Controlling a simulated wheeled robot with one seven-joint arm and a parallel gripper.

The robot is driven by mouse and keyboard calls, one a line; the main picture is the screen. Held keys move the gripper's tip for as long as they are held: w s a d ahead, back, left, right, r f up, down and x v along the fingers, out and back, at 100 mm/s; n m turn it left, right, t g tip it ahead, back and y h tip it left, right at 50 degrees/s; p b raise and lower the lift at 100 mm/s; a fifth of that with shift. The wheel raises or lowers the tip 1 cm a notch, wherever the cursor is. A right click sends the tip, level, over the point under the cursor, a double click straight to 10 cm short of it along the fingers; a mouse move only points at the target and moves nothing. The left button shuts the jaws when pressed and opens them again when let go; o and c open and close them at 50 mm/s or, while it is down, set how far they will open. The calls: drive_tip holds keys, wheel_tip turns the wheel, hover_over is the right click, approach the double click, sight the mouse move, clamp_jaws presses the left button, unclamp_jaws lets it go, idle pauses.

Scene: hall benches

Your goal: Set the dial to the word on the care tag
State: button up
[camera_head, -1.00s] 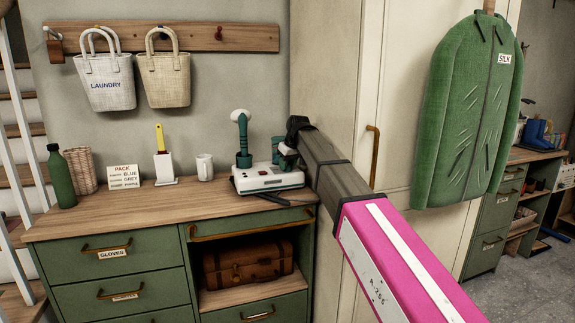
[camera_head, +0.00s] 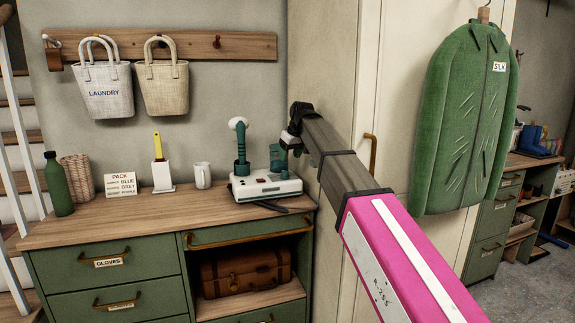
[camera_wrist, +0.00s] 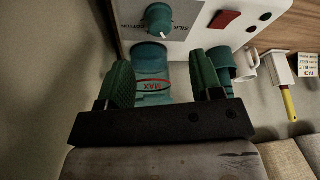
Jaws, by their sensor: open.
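The care tag (camera_head: 499,67) on the green jacket (camera_head: 465,125) reads SILK. The white steamer base (camera_head: 265,189) stands on the wooden counter, with a teal tank (camera_head: 277,154) at its back. In the wrist view, the teal dial (camera_wrist: 158,19) sits on the white panel between printed words; SILK and COTTON are legible. Its pale pointer mark faces down in that picture, between these words. My gripper (camera_wrist: 163,80) is open and empty, its green fingers apart from the dial. The tank with a red MAX mark (camera_wrist: 153,86) shows between the fingers. In the head view my gripper (camera_head: 291,142) is above the base.
A steamer head (camera_head: 240,140) stands upright on the base. A tall cabinet (camera_head: 335,60) rises close on the right.

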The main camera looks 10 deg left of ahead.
sight(285, 172)
drive_tip(key=shift+v, duration=1.25)
drive_tip(key=w+a+f+m+h, duration=0.1)
drive_tip(key=f+m, duration=0.2)
drive_tip(key=w+a+f+m+t+h, duration=0.1)
drive_tip(key=f+m, duration=0.2)
drive_tip(key=a+f+m+h, duration=0.1)
drive_tip(key=f+m, duration=0.3)
drive_tip(key=shift+w+a+h, duration=0.2)
drive_tip(key=shift+w+h, duration=0.1)
drive_tip(key=shift+w, duration=0.1)
drive_tip(key=c, duration=0.9)
